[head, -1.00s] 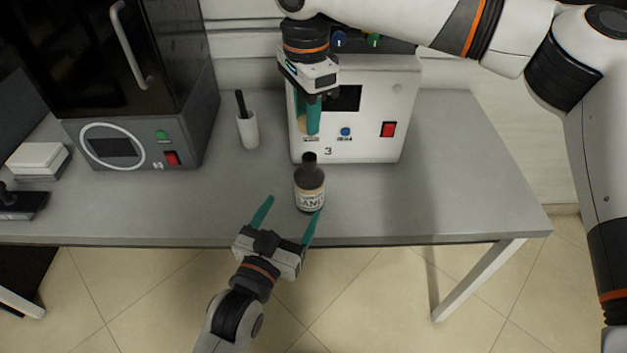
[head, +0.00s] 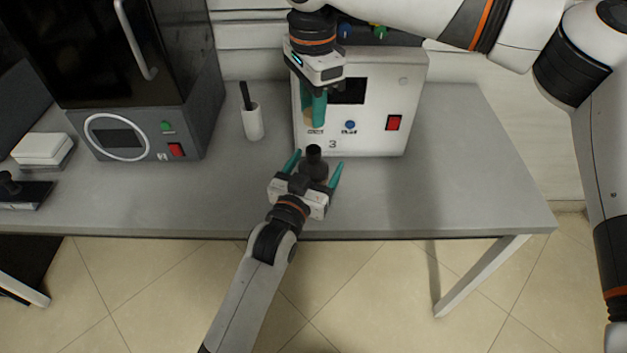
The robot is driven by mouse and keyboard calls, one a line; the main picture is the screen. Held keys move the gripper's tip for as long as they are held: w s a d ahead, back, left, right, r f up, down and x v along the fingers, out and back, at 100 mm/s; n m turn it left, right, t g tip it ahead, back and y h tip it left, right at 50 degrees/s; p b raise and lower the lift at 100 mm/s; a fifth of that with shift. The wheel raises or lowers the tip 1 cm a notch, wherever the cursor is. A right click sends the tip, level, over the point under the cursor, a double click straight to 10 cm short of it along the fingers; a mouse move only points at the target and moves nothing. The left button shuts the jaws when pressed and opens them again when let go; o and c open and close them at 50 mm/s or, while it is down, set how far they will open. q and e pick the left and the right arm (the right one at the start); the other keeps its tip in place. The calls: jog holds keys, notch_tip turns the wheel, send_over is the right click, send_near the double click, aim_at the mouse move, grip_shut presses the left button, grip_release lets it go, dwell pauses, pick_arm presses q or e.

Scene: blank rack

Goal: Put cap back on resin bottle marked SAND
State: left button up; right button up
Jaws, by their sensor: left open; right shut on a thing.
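The dark resin bottle (head: 314,167) stands upright near the front of the grey table, its black neck pointing up. Its label is now hidden behind my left gripper; earlier it showed part of the word SAND. My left gripper (head: 315,167) is open, with its teal fingers on either side of the bottle. I cannot tell if they touch it. My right gripper (head: 314,118) points down above and behind the bottle, in front of the white machine. It is shut on a small tan round thing (head: 308,116), apparently the cap, mostly hidden by the fingers.
The white machine (head: 375,137) marked 3 stands close behind the bottle. A white cup (head: 253,124) with a dark stick is to the left. A dark cabinet machine (head: 190,135) stands farther left. The table (head: 470,190) is clear on the right.

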pick_arm(q)
jog(key=shift+w+d, duration=0.15)
jog(key=shift+w, duration=0.2)
jog(key=c, duration=1.5)
jog(key=shift+o, duration=0.2)
pick_arm(e)
jog(key=shift+f, duration=2.5)
jog(key=shift+f, duration=0.9)
jog(key=shift+f, duration=0.5)
pick_arm(q)
grip_shut()
pick_arm(e)
jog(key=m, duration=0.6)
jog(key=shift+m, duration=0.3)
